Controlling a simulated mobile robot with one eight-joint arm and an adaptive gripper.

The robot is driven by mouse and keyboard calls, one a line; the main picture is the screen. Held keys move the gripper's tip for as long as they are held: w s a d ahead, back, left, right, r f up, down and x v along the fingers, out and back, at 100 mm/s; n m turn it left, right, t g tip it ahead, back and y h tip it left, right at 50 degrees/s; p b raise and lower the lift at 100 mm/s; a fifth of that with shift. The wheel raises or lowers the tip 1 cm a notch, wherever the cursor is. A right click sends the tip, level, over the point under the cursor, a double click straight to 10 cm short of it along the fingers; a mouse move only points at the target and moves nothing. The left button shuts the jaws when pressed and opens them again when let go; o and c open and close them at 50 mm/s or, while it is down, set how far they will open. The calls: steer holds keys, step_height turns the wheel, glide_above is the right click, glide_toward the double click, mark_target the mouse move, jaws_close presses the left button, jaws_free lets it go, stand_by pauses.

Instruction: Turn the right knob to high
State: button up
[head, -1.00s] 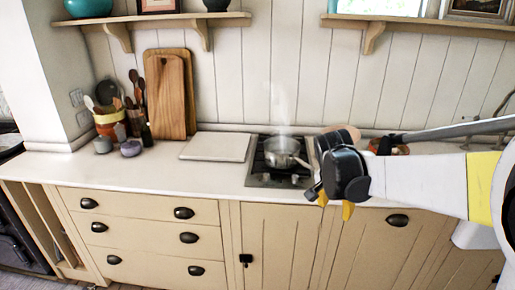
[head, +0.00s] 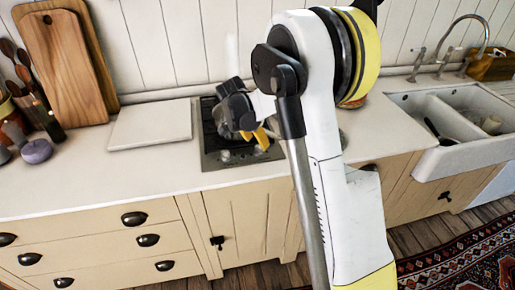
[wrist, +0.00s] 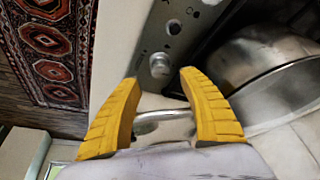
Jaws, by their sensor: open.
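My gripper (head: 262,137) is over the front right of the steel hob (head: 218,159) in the head view. In the wrist view its yellow fingers are open and empty at the tips (wrist: 159,82). A round silver knob (wrist: 159,66) stands on the hob's panel just beyond the fingertips, roughly between their lines; I cannot tell whether they touch it. It appears to be the right knob. A darker knob (wrist: 173,27) is farther up the panel.
A steel pan (wrist: 262,75) is close beside the right finger. A curved silver bar (wrist: 165,122), possibly its handle, shows between the fingers. A pale board (head: 150,124) lies left of the hob. A double sink (head: 440,110) is at the right.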

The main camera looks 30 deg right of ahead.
mark_target(259, 147)
steer(key=b+x, duration=0.1)
steer(key=x, duration=0.3)
steer(key=shift+w+d+f, duration=0.1)
steer(key=shift+f, duration=0.1)
jaws_close()
